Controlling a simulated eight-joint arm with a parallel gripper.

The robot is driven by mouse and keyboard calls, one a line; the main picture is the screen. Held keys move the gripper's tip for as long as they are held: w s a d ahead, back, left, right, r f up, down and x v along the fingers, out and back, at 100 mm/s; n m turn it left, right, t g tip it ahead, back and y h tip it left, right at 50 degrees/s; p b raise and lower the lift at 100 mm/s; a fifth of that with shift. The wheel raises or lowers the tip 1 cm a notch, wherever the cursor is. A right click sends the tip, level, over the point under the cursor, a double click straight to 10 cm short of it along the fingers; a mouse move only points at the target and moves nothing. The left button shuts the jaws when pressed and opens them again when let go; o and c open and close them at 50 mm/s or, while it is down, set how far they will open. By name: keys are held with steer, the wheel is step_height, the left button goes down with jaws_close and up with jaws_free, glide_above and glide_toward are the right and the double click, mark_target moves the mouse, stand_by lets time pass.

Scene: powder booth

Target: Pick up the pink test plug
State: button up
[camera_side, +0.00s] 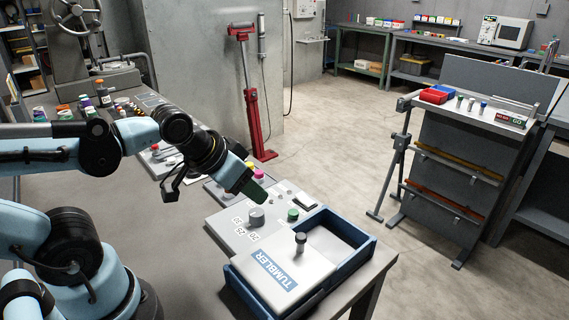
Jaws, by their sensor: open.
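A small pink piece (249,165), which looks like the pink test plug, shows just behind my gripper, on or near a grey tray on the bench. It is small, and my gripper partly blocks the area around it. My gripper (252,190) is open, with dark green fingertips angled down to the right, above the back of a light grey plate (226,224). I see nothing held between the fingers. In this view the pink piece is slightly above the fingertips; the true gap is hard to judge.
The plate bears a grey cylinder (256,216) and a green one (293,214). A blue tray (340,262) with a knobbed lid labelled TUMBLER (279,271) stands at the bench's front right. Several coloured jars (103,92) stand at back left. Open floor lies right of the bench.

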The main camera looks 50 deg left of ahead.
steer(key=m+g, duration=0.2)
steer(key=g, duration=0.4)
glide_above(258, 172)
steer(key=s, duration=0.1)
steer(key=f, duration=0.8)
steer(key=w+f, duration=0.1)
steer(key=f, duration=0.3)
steer(key=shift+f, duration=0.35)
steer(key=c, duration=0.8)
steer(key=shift+r, duration=0.1)
